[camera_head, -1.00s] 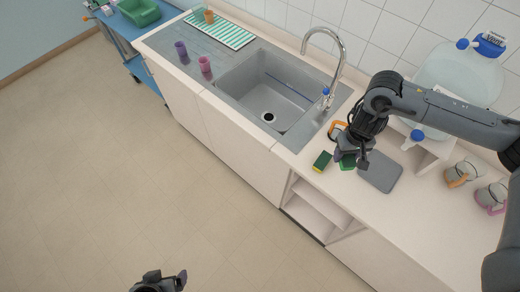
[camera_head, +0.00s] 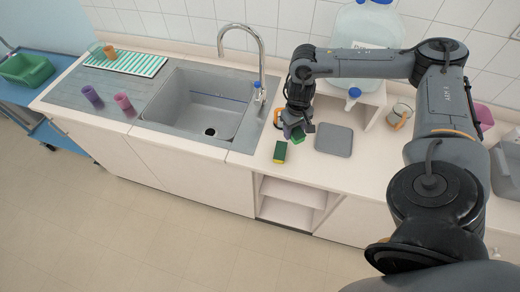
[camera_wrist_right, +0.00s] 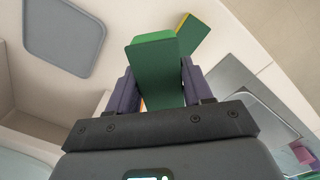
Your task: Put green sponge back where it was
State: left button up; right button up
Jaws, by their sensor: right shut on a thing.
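The green sponge (camera_head: 298,138) is between the fingers of my right gripper (camera_head: 296,129), at the counter right of the sink. In the right wrist view the green sponge (camera_wrist_right: 155,72) stands out past the fingers, which press on its two sides. I cannot tell whether it touches the counter. A second sponge, green and yellow (camera_head: 280,152), lies on the counter just left and in front of it. It also shows behind the held one in the right wrist view (camera_wrist_right: 193,36). My left gripper is out of view.
A grey flat board (camera_head: 334,140) lies right of the gripper. The sink (camera_head: 205,115) with its tap is to the left. A large clear water container (camera_head: 365,30) stands on a stand behind. An orange-handled mug is behind the gripper; another mug (camera_head: 399,117) stands right.

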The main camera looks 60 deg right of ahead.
send_over(262, 150)
notch_tip(262, 150, down, 7)
jog(key=shift+a+r, duration=0.1)
jog(key=shift+a, duration=0.05)
jog(key=shift+f, duration=2.05)
jog(key=shift+f, duration=0.1)
jog(key=shift+f, duration=0.3)
jog(key=o, duration=1)
jog(key=shift+r, duration=0.15)
